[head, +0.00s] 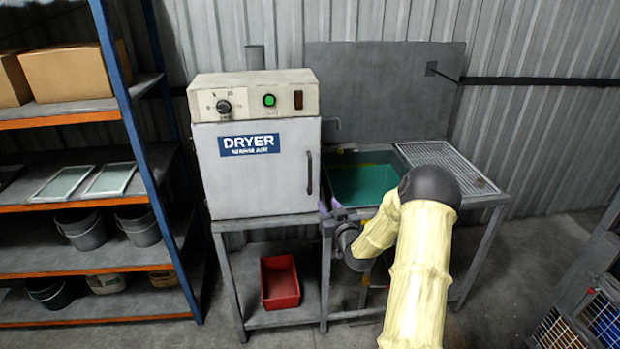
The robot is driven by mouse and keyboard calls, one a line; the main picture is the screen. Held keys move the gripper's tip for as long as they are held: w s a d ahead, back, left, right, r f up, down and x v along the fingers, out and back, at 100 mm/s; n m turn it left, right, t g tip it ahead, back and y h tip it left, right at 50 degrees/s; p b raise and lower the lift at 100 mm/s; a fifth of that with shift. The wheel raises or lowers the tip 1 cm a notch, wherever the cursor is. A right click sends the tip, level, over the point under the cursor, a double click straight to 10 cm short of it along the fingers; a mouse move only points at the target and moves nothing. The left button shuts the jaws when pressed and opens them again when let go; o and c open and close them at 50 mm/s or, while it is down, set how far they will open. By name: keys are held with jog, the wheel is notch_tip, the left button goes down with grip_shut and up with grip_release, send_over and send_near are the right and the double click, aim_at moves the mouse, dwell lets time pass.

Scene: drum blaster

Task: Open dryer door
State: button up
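The dryer (256,147) is a grey-white box with a blue "DRYER WARM AIR" label, standing on a metal stand. Its front door (250,185) looks shut. The dark vertical door handle (309,173) is on the door's right side. My arm reaches in from the bottom right in a pale yellow cover and bends at a dark joint. Its dark end, with my gripper (347,240), is right of and below the handle, in front of the sink stand and apart from the handle.
A control panel (254,97) with a knob and green button tops the dryer. A green-lined sink (362,184) with a drain grate (445,166) stands right. A red bin (280,282) sits on the shelf below. A blue-orange rack (120,75) stands left.

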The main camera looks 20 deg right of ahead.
aim_at(311, 178)
jog(key=w+p, duration=0.1)
jog(key=w, duration=0.4)
jog(key=w+d+p, duration=0.1)
jog(key=w+p, duration=0.1)
jog(key=w, duration=0.4)
jog(key=w+p, duration=0.2)
jog(key=w, duration=0.4)
jog(key=shift+w+d, duration=0.15)
jog(key=shift+d, duration=0.05)
grip_shut()
